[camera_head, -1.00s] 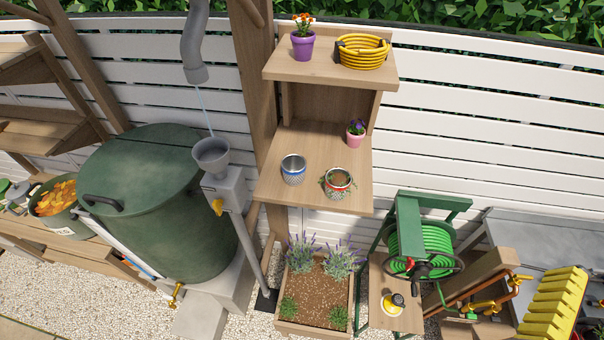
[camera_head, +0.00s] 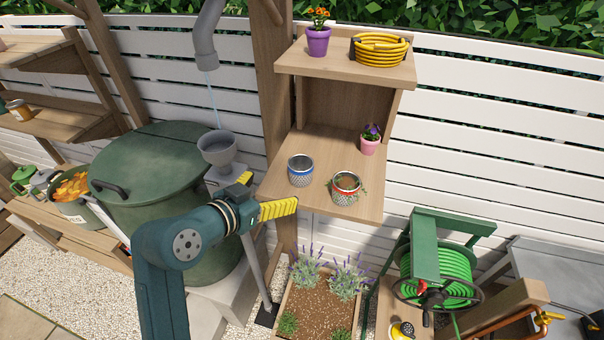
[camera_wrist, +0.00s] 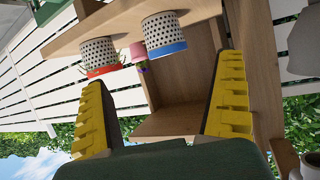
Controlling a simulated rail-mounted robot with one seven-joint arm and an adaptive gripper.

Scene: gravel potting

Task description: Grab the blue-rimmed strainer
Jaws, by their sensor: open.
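The blue-rimmed strainer (camera_head: 300,171), a perforated metal cup, stands upright on the middle wooden shelf. It also shows upside down in the wrist view (camera_wrist: 164,33), ahead of and between my fingers. The red-rimmed strainer (camera_head: 346,188) stands just right of it with something brown and some green leaves in it; in the wrist view it (camera_wrist: 100,57) is left of the blue-rimmed one. My gripper (camera_head: 270,195), with yellow ridged fingers, is open and empty at the shelf's left front edge, apart from both strainers. The wrist view shows its fingers (camera_wrist: 165,75) spread wide.
A grey funnel (camera_head: 221,152) on a post stands close left of my gripper under a pouring pipe (camera_head: 206,45). A pink flower pot (camera_head: 369,143) stands at the shelf's back right. An upper shelf board (camera_head: 340,70) overhangs the back. The shelf's front left is bare.

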